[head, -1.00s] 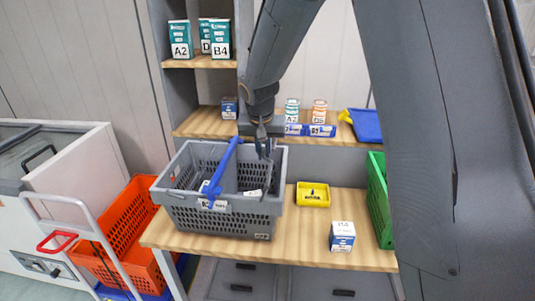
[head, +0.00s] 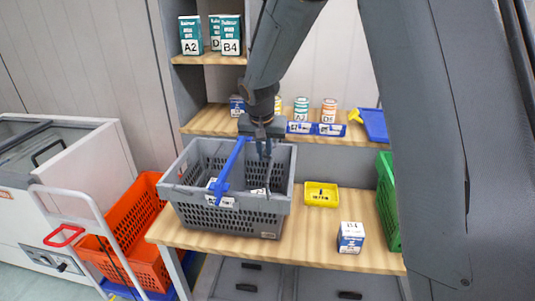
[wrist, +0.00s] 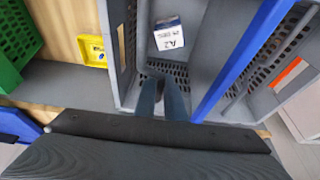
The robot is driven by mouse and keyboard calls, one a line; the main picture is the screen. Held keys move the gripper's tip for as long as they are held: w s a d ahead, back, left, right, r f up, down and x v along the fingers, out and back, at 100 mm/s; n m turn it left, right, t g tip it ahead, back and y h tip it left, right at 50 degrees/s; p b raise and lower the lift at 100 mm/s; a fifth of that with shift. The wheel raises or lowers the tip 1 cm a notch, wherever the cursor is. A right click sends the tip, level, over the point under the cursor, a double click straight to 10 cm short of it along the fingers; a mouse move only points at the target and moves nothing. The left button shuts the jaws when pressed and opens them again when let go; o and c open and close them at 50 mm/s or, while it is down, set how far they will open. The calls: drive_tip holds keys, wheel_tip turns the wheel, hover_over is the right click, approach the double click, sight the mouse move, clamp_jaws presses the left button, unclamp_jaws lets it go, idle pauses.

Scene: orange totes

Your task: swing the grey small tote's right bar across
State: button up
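The grey small tote (head: 240,218) stands on the wooden table. One blue bar (head: 229,172) shows, slanting from the tote's back rim to its front; it also shows in the wrist view (wrist: 238,60). I cannot make out a second bar clearly. My gripper (head: 263,153) points down at the tote's back right, to the right of the blue bar and apart from it. In the wrist view its two fingers (wrist: 162,97) have a narrow gap with nothing clearly held between them. A white and blue box labelled A2 (wrist: 168,36) lies inside the tote.
A yellow bin (head: 321,195), a B4 box (head: 351,237) and a green crate (head: 388,203) are on the table to the right. Shelves with boxes and cans rise behind. An orange tote (head: 130,235) on a trolley stands at left.

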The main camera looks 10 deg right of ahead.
drive_tip(key=shift+a+f, duration=0.3)
drive_tip(key=shift+f, duration=0.15)
drive_tip(key=shift+w+a+f+b, duration=0.1)
drive_tip(key=shift+a+f+b, duration=0.15)
drive_tip(key=shift+f+b, duration=0.25)
drive_tip(key=shift+w+a+f+b, duration=0.1)
drive_tip(key=shift+a+f+b, duration=0.15)
drive_tip(key=shift+f+b, duration=0.2)
drive_tip(key=o, duration=1.1)
drive_tip(key=shift+r, duration=0.2)
wheel_tip(320, 180, up, 10)
drive_tip(key=p, duration=0.6)
